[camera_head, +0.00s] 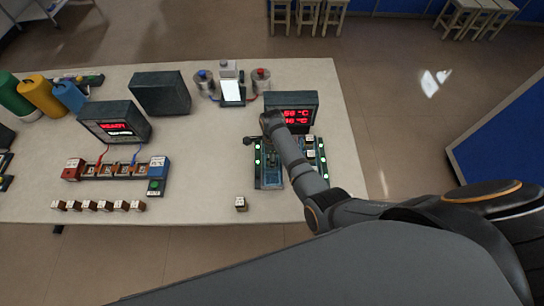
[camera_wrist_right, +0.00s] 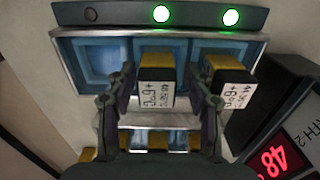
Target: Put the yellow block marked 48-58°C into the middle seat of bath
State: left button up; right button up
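The bath (camera_head: 270,183) stands on the table's right part, with a row of three blue seats in the right wrist view (camera_wrist_right: 195,50). The yellow block (camera_wrist_right: 156,62), whose white label seems to read 48-58°C, sits in the middle seat under a lit green lamp. My right gripper (camera_wrist_right: 165,85) is over it, one finger on each side, with gaps between fingers and block. Another yellow block (camera_wrist_right: 229,68) sits in the right seat, lamp green. The left seat (camera_wrist_right: 102,62) is empty, lamp dark. In the head view my right arm covers part of the bath. My left gripper is not in view.
A display (camera_head: 292,104) with red digits stands behind the bath. A loose block (camera_head: 240,203) lies left of the bath near the front edge. Several blocks (camera_head: 90,206) line up farther left. More yellow blocks (camera_wrist_right: 157,140) sit in the bath's other row.

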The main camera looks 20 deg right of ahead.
jog(key=shift+r, duration=0.15)
jog(key=shift+r+p, duration=0.3)
jog(key=shift+r, duration=0.05)
notch_tip(320, 180, up, 6)
jog(key=p, duration=0.5)
jog(key=shift+f, duration=0.2)
notch_tip(320, 180, up, 5)
jog(key=shift+r, duration=0.15)
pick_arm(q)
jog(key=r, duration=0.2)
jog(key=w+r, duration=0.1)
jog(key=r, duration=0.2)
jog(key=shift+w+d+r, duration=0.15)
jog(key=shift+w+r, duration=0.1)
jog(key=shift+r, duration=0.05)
pick_arm(e)
jog(key=shift+r, duration=0.35)
